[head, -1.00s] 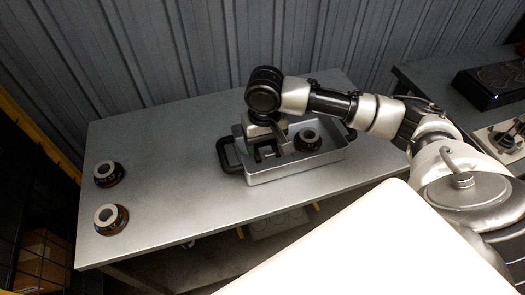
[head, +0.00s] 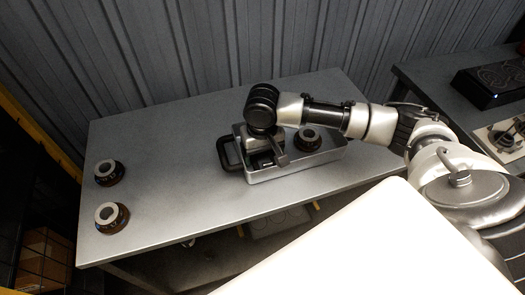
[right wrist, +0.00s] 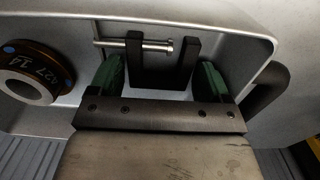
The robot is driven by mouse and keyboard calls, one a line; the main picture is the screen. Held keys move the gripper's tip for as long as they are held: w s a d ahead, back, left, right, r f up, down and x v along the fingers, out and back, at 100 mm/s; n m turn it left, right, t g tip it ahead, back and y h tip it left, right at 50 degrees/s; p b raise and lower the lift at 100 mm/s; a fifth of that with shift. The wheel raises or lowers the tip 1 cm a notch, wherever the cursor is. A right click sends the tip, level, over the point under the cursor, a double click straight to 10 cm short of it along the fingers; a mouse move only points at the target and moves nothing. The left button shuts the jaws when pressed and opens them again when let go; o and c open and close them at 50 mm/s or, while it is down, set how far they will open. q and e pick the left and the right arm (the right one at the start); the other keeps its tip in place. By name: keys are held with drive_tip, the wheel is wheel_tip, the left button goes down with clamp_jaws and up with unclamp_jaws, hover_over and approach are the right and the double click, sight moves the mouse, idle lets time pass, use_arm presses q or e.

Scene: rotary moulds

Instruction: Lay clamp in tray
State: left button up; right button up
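The clamp (right wrist: 162,80) is a black U-shaped piece with a silver bolt through one arm. In the right wrist view it sits between the two green fingers of my right gripper (right wrist: 160,84), which lie close against its sides. In the head view my right gripper (head: 266,146) points down over the left half of the grey tray (head: 298,170), with the clamp low inside. Whether the clamp touches the tray floor cannot be made out. My left gripper is not in view.
A dark ring-shaped mould part (head: 308,139) lies in the tray's right half, beside the clamp. Two similar parts (head: 109,172) (head: 111,217) stand at the table's left end. The tray has a black handle (head: 229,154) at its left. The middle-left tabletop (head: 170,180) is clear.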

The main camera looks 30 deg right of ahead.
sight(263, 159)
wheel_tip(263, 159, up, 12)
drive_tip(key=shift+r, duration=0.15)
idle(0.5)
